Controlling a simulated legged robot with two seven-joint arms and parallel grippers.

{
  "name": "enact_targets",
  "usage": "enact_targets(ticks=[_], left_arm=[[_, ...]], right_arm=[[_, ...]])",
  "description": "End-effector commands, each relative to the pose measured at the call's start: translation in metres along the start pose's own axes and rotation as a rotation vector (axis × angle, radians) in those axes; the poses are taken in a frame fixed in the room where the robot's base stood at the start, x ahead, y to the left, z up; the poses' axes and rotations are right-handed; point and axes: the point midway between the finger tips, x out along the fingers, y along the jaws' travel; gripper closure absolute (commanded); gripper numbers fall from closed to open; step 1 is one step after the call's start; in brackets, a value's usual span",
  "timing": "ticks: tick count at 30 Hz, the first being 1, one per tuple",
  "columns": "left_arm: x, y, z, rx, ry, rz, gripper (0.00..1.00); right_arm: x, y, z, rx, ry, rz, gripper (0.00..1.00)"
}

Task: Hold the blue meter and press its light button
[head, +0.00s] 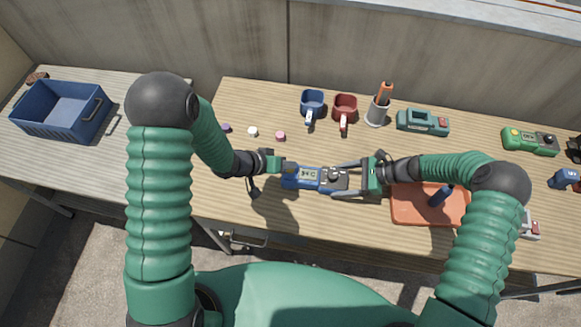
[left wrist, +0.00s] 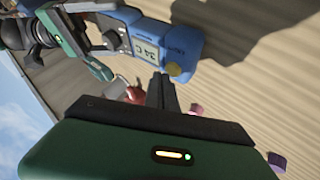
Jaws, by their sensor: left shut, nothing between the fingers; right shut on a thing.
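The blue meter (head: 307,178) is held level at the middle of the bench, with a shadow below it. My right gripper (head: 342,180) is shut on its right, dark-knobbed end. The display faces up and reads about 34 C. My left gripper (head: 289,167) is shut and empty, with its fingertips at the meter's left end. In the head view the button is hidden.
A blue mug (head: 311,100), a red mug (head: 345,105), a cup with an orange-handled tool (head: 377,110) and a teal device (head: 423,122) stand behind. An orange tray (head: 410,212) is at right, a green meter (head: 529,142) farther right. A blue crate (head: 62,110) stands far left.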

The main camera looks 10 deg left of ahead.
Motion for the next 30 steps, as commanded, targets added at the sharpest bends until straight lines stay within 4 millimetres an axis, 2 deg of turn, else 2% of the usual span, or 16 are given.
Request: enact_targets(ticks=[17, 30], left_arm=[[0.0042, -0.0034, 0.0037, 0.0, 0.0, 0.0, 1.0], [-0.0026, 0.002, -0.0011, -0.001, -0.001, 0.0, 1.0]], right_arm=[[-0.0006, -0.0012, -0.0004, 0.0, 0.002, -0.004, 0.57], [-0.0005, -0.0011, -0.0003, 0.0, 0.001, -0.003, 0.57]])
